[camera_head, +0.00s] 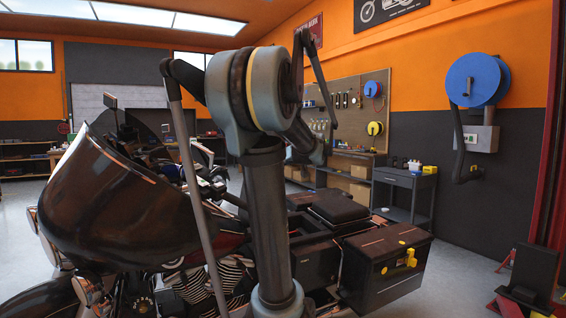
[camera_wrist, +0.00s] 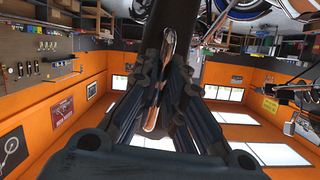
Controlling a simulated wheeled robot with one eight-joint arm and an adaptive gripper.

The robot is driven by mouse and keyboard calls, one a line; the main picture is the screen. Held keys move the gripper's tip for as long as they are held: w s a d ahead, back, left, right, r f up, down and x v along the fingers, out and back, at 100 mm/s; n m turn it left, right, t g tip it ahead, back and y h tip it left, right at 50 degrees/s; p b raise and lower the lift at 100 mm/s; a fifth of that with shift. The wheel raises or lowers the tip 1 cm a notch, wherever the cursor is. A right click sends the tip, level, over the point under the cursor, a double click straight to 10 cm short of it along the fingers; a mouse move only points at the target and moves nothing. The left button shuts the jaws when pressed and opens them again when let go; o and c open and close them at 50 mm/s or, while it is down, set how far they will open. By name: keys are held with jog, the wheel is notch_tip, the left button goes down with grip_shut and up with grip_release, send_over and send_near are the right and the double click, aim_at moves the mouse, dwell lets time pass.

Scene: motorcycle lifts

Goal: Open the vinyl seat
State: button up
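The black vinyl seat (camera_head: 338,208) lies flat and looks closed on the rear of the dark motorcycle (camera_head: 120,205), right of my arm in the head view. My arm rises in front of the motorcycle and hides its middle and perhaps part of the seat. The seat cannot be made out in the wrist view, which shows the room upside down.
A black side case (camera_head: 385,268) with a yellow latch (camera_head: 406,259) hangs at the motorcycle's rear. A dark workbench (camera_head: 404,182) and a pegboard (camera_head: 348,105) stand behind. A blue hose reel (camera_head: 477,80) is on the right wall.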

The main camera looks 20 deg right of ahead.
jog(key=o, duration=0.4)
jog(key=shift+w+r, duration=0.2)
jog(key=shift+w+f, duration=0.35)
jog(key=shift+s+r, duration=0.1)
jog(key=shift+s, duration=0.3)
jog(key=v, duration=1.1)
jog(key=shift+s+d+r, duration=0.1)
jog(key=shift+s, duration=0.25)
